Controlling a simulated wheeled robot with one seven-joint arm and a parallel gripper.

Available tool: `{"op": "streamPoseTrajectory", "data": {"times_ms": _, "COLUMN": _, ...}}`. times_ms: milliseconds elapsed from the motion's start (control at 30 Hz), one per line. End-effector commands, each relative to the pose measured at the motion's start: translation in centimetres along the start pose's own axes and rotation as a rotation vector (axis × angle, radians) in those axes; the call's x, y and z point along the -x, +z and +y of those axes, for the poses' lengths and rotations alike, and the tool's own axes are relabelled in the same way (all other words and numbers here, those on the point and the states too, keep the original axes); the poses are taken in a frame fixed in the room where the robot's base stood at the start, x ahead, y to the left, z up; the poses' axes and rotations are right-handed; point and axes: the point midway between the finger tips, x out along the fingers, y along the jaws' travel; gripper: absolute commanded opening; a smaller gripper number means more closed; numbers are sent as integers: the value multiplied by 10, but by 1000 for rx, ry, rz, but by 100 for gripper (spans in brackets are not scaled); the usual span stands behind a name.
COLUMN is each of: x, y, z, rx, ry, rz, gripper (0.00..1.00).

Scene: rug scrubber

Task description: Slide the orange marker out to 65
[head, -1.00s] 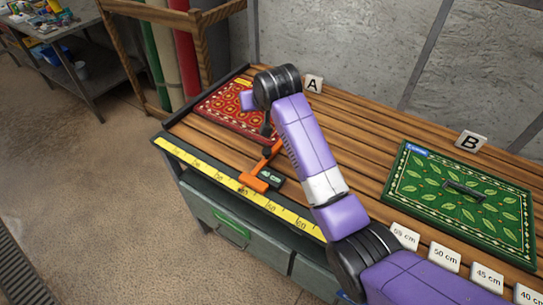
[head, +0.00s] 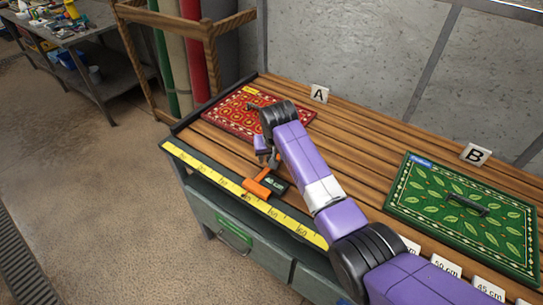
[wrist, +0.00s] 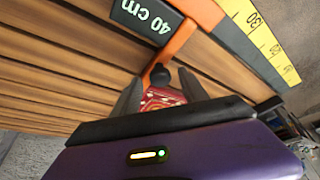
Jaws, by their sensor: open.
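The orange marker (head: 257,188) sits at the bench's front edge, across the yellow ruler (head: 205,178). Its black label reads "40 cm" (head: 276,182), also legible in the wrist view (wrist: 145,17). The marker's orange bar (wrist: 182,32) runs back to a dark round knob (wrist: 160,75). My gripper (head: 272,157) is low over the bench at the bar's back end. In the wrist view my gripper (wrist: 159,92) is open, with one finger on each side of the knob. I cannot tell whether either finger touches it.
A red rug (head: 228,117) lies at the left by card A (head: 319,93). A green rug (head: 420,203) with a dark handle lies at the right by card B (head: 475,154). Cards such as 50 cm (head: 447,266) line the front right. My arm spans the middle slats.

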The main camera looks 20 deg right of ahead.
Motion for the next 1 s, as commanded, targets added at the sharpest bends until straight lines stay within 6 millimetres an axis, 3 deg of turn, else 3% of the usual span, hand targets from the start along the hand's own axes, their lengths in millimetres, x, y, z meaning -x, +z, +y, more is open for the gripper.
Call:
{"op": "streamPoseTrajectory", "data": {"times_ms": 400, "x": -7, "y": 0, "z": 0, "rx": 0, "ry": -1, "rz": 2, "gripper": 51}}
{"op": "streamPoseTrajectory", "data": {"times_ms": 667, "x": -7, "y": 0, "z": 0, "rx": 0, "ry": -1, "rz": 1, "gripper": 0}}
{"op": "streamPoseTrajectory", "data": {"times_ms": 1000, "x": -7, "y": 0, "z": 0, "rx": 0, "ry": -1, "rz": 1, "gripper": 0}}
